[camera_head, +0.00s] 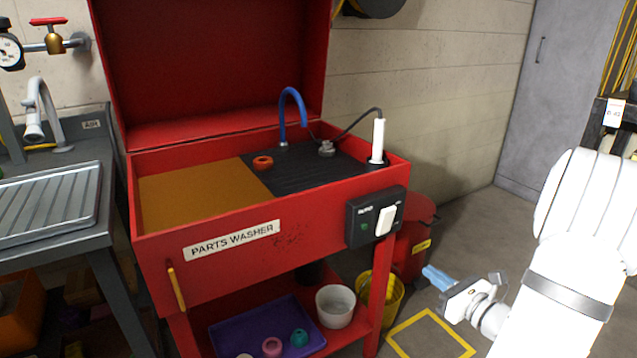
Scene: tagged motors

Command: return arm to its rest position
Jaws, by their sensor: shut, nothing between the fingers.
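My gripper (437,277) is at the lower right, at the end of my white arm, with its blue fingers pointing left. The fingers are together and hold nothing. It is in front of and to the right of the red parts washer (160,262), apart from it. The arm is bent, with its large white links along the right edge of the view.
The washer's open basin holds an orange ring (262,162), a blue spout (303,105) and a white brush-like cylinder (378,140). A yellow bucket (388,300) and red bin (418,240) stand beside it. A yellow-outlined floor square (462,343) lies below my gripper. A sink (75,205) is left.

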